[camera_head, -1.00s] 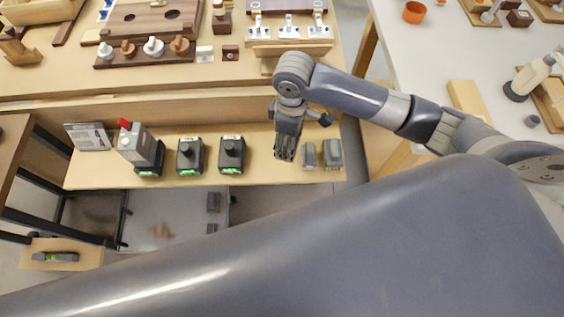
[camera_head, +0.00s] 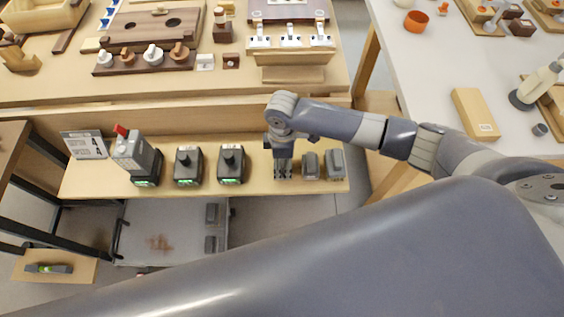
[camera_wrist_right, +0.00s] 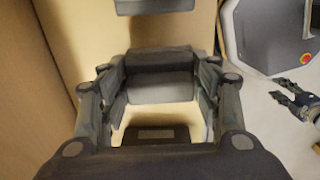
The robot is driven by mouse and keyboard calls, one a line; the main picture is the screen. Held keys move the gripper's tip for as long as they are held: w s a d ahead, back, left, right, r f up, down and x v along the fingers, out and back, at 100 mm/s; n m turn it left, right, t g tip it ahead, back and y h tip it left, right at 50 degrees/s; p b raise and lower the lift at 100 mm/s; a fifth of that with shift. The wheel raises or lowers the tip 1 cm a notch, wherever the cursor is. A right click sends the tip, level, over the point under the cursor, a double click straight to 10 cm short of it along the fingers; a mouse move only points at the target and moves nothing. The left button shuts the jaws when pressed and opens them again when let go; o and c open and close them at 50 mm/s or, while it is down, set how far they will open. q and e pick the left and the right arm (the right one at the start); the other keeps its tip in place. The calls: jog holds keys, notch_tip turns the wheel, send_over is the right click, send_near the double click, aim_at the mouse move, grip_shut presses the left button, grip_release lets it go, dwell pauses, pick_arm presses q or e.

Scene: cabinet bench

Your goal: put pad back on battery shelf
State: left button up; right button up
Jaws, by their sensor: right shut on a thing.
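My right gripper (camera_head: 283,172) is at the wooden battery shelf (camera_head: 260,185), left of two grey blocks (camera_head: 310,165). In the right wrist view my right gripper (camera_wrist_right: 158,90) is shut on a dark grey pad (camera_wrist_right: 160,85). The head view mostly hides the pad behind the fingers, and I cannot tell whether it touches the shelf. Another grey block (camera_wrist_right: 155,5) shows beyond it in the wrist view. Parts that look like my left gripper (camera_wrist_right: 296,98) show at the wrist view's right edge; their state is unclear.
Chargers with batteries (camera_head: 188,165) and a tilted sign (camera_head: 85,145) stand left of the gripper. The bench (camera_head: 180,75) rises behind the shelf. A grey lower surface (camera_head: 170,235) holds two dark blocks (camera_head: 211,213). A white table (camera_head: 430,70) is at right.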

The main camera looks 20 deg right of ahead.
pick_arm(q)
jog(key=shift+a, duration=0.25)
pick_arm(e)
jog(key=shift+f, duration=0.65)
pick_arm(q)
jog(key=shift+f, duration=0.1)
pick_arm(e)
jog(key=shift+f, duration=0.1)
pick_arm(q)
jog(key=shift+w, duration=0.1)
pick_arm(e)
jog(key=o, duration=1)
notch_tip(320, 180, up, 12)
jog(key=shift+r+p, duration=0.15)
jog(key=shift+p, duration=0.2)
pick_arm(q)
jog(key=shift+r, duration=0.4)
